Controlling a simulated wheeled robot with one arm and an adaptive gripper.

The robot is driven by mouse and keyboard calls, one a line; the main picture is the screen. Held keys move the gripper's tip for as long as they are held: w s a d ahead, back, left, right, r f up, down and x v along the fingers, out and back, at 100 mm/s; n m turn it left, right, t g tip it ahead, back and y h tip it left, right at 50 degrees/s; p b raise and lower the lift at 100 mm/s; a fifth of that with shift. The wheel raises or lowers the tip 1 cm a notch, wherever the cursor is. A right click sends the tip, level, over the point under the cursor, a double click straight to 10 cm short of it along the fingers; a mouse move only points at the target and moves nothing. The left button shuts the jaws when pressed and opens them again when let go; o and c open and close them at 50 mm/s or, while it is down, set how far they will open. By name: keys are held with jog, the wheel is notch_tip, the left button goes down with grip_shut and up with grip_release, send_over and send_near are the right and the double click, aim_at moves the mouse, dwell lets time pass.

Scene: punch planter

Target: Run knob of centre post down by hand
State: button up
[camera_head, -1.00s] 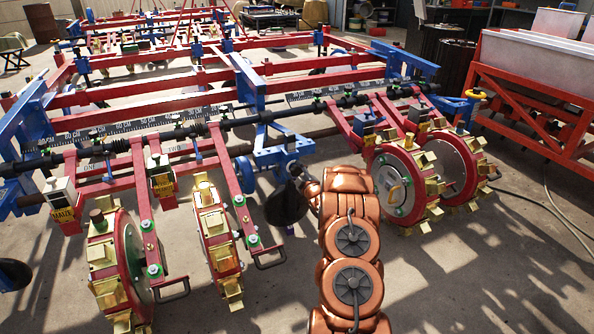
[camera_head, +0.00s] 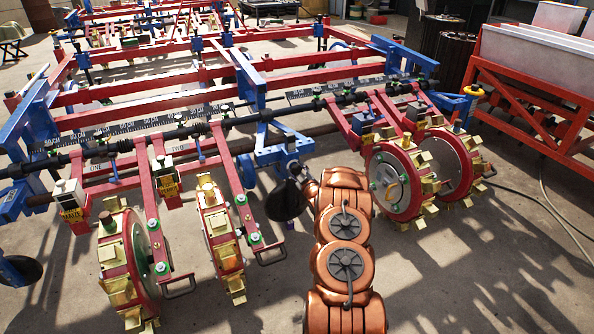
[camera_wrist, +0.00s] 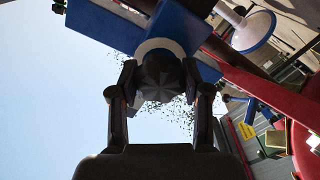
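The dark faceted knob (camera_wrist: 160,78) shows in the middle of the wrist view. Behind it are a pale ring (camera_wrist: 160,46) and a blue part of the planter frame (camera_wrist: 105,24). My gripper (camera_wrist: 160,82) has one finger on each side of the knob, and the fingertips appear to press against it. In the head view the blue centre part of the planter (camera_head: 280,152) stands just beyond the end of my copper-coloured arm. The knob cannot be made out there, and my gripper (camera_head: 299,175) is small and mostly hidden by the arm.
Punch wheels with brass cups stand left (camera_head: 130,262) and right (camera_head: 397,180) of my arm. A black disc (camera_head: 287,200) is close left of the arm's end. A red rack with pale bins (camera_head: 535,100) stands at right. Floor at front right is clear.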

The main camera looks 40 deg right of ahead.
jog(key=o, duration=0.4)
jog(key=shift+o, duration=0.2)
jog(key=v, duration=1.2)
